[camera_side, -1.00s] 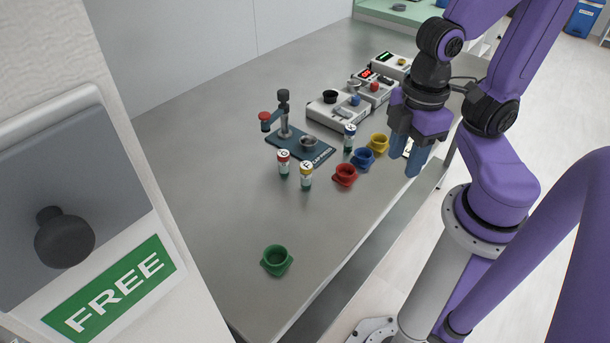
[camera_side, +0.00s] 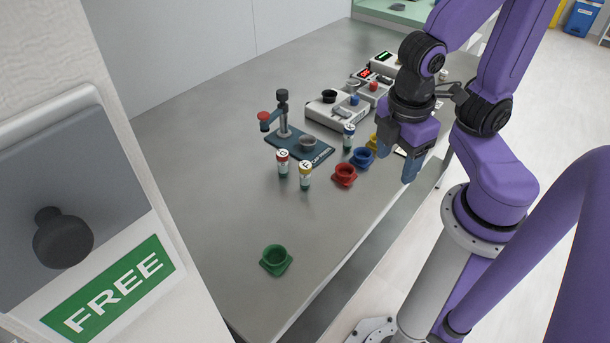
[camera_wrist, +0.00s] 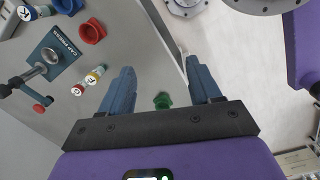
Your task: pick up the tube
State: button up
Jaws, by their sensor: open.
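Several capped tubes stand upright on the grey table: a red-capped tube (camera_side: 283,163), a yellow-capped tube (camera_side: 305,176) and a blue-capped tube (camera_side: 348,138). The red-capped tube (camera_wrist: 79,89) and yellow-capped tube (camera_wrist: 95,76) also show in the wrist view, left of the fingers, and the blue-capped tube (camera_wrist: 26,13) is at its upper left corner. Which tube the task means I cannot tell. My gripper (camera_side: 395,160) is open and empty, above the table's right edge and right of the tubes. In the wrist view my gripper (camera_wrist: 160,72) has its fingers wide apart.
A red cup (camera_side: 344,175), a blue cup (camera_side: 362,159) and a yellow cup (camera_side: 373,141) stand near the tubes, the yellow one partly hidden by my gripper. A green cup (camera_side: 276,261) stands nearer. A cap press (camera_side: 275,141) and devices (camera_side: 336,112) are behind. The left table is clear.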

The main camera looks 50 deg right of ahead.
jog(key=w+a+f+n+t+h, duration=0.2)
jog(key=w+f+n+t+h, duration=0.1)
jog(key=w+f+n+h, duration=0.25)
jog(key=n+t+h, duration=0.2)
jog(key=n+t, duration=0.5)
jog(key=n, duration=0.2)
send_near(307, 172)
jog(key=shift+t+y, duration=0.25)
jog(key=shift+t, duration=0.05)
jog(key=x, duration=0.3)
jog(key=f+x, duration=0.1)
jog(key=x, duration=0.2)
jog(key=shift+d+f, duration=0.1)
jog(key=shift+d, duration=0.05)
jog(key=x, duration=0.4)
jog(key=shift+w+d+r, duration=0.1)
jog(key=shift+d+r, duration=0.15)
jog(key=shift+r, duration=0.1)
jog(key=shift+w+d+f+n, duration=0.2)
jog(key=shift+w+d+n, duration=0.1)
jog(key=shift+w, duration=0.15)
jog(key=c, duration=1)
